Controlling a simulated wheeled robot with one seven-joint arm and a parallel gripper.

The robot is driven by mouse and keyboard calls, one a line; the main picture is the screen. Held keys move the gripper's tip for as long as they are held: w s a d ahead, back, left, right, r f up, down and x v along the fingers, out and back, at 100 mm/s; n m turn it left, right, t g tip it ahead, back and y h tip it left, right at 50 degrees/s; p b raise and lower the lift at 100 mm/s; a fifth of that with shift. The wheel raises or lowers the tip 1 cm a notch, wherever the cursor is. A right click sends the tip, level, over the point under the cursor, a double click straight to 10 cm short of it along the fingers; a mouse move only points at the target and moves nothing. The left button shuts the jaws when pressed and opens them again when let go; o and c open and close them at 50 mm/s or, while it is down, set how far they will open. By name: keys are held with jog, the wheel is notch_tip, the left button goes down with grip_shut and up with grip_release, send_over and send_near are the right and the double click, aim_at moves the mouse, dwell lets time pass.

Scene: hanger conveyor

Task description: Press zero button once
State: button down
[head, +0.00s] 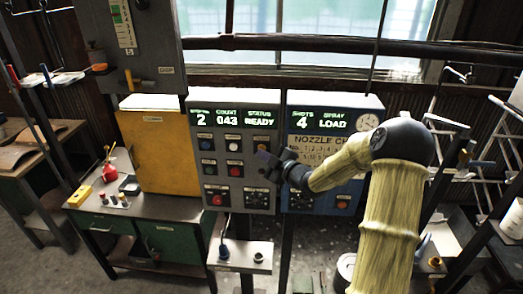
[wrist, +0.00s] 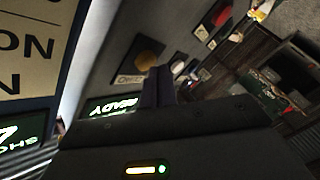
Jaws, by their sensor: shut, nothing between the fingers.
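The grey control panel (head: 193,130) has a green display reading 2, 043 and READY, with rows of round buttons below. The button labels are too small to read, so I cannot tell which is zero. A yellow button (head: 262,141) is at the upper right; it also shows in the wrist view (wrist: 148,52). A white button (head: 233,144) is to its left, and red buttons (head: 236,171) are lower. My gripper (head: 262,157) is shut and empty, in front of the panel's right side, hiding part of it. Its fingertips (wrist: 158,74) overlap the yellow button's lower edge in the wrist view; contact is unclear.
A blue nozzle panel (head: 345,112) reading 4 and LOAD stands right of the grey panel, partly behind my arm. A small shelf (head: 238,262) juts out below. A yellow box (head: 158,155) stands on the green cabinet at left. Racks (head: 490,170) stand at right.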

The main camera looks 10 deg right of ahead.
jog(key=shift+w+d, duration=0.15)
jog(key=shift+w, duration=0.35)
dwell(0.7)
jog(key=shift+s, duration=0.1)
jog(key=shift+s+a+b, duration=0.25)
jog(key=shift+s+b, duration=0.5)
jog(key=shift+s, duration=0.1)
jog(key=s+b, duration=0.1)
jog(key=s+a, duration=0.1)
jog(key=s, duration=0.1)
jog(key=s+b, duration=0.1)
jog(key=shift+s+a+b, duration=0.3)
dwell(0.6)
